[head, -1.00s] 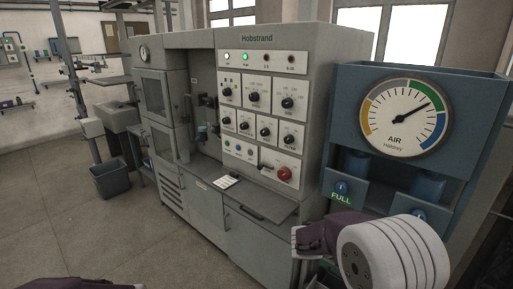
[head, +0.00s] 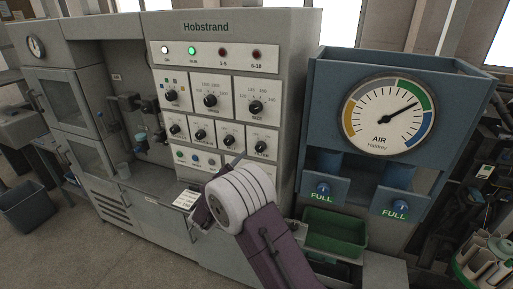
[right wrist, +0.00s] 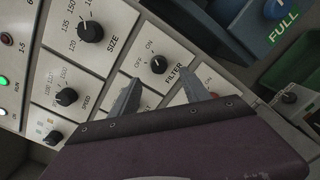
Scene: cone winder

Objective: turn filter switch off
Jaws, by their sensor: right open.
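The filter switch is a small black round knob (right wrist: 158,64) on a pale plate, with OFF and ON marks and the label FILTER. In the head view the knob (head: 261,147) is at the right end of the lower dial row. I cannot tell clearly which mark it points to. My right gripper (right wrist: 162,84) is open and empty in the right wrist view, its two grey fingers spread just short of the knob and apart from it. In the head view its fingertip (head: 238,158) shows in front of the panel, below and left of the knob. My left gripper is not in view.
The Hobstrand panel (head: 218,135) has other dials close by, such as the SIZE knob (right wrist: 90,31) and SPEED knob (right wrist: 67,96). A blue air gauge stand (head: 335,68) is at the right, with a green bin (head: 335,232) below. A shelf juts out under the panel.

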